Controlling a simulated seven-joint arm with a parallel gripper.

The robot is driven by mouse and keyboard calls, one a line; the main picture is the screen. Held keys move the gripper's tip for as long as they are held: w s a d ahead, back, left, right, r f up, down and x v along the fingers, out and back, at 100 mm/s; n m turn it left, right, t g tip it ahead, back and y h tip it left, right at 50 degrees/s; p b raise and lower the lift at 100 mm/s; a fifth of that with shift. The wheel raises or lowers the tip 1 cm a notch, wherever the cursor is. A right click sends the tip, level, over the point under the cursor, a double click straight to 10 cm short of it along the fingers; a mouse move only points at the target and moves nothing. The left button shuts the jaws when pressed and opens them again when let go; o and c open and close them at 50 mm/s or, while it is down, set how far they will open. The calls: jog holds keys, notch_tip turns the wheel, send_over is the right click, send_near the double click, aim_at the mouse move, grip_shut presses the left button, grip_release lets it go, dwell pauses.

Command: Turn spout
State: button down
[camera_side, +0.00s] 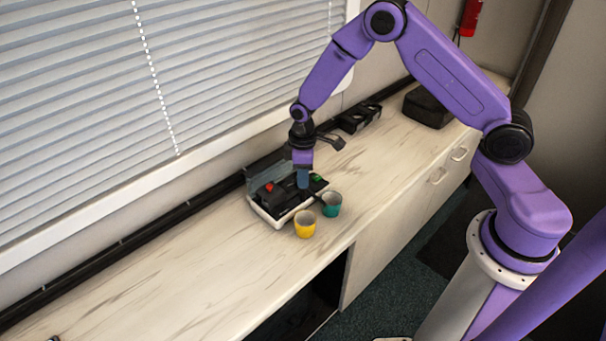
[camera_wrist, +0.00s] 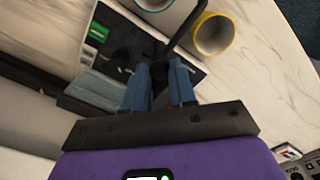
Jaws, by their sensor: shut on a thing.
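A low machine (camera_side: 262,212) with a white base and black top sits on the counter. It has a red button (camera_side: 269,187) and a green button (camera_side: 318,177); the green one also shows in the wrist view (camera_wrist: 98,32). A dark, thin spout (camera_wrist: 185,28) runs from between my fingers out between the two cups. My gripper (camera_side: 303,183) points down over the machine, its blue fingers (camera_wrist: 162,75) shut on the spout's inner end, which they partly hide. A yellow cup (camera_side: 305,229) and a teal cup (camera_side: 331,209) stand upright in front, open side up.
Black items (camera_side: 360,117) and a dark box (camera_side: 428,106) stand farther back along the wall. Window blinds (camera_side: 80,110) rise behind. The counter's front edge is close to the cups.

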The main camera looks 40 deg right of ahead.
jog(key=shift+n, duration=0.3)
jog(key=n, duration=0.3)
jog(key=shift+n, duration=2.1)
jog(key=c, duration=0.9)
grip_release()
notch_tip(320, 180, up, 18)
jog(key=shift+f, duration=0.25)
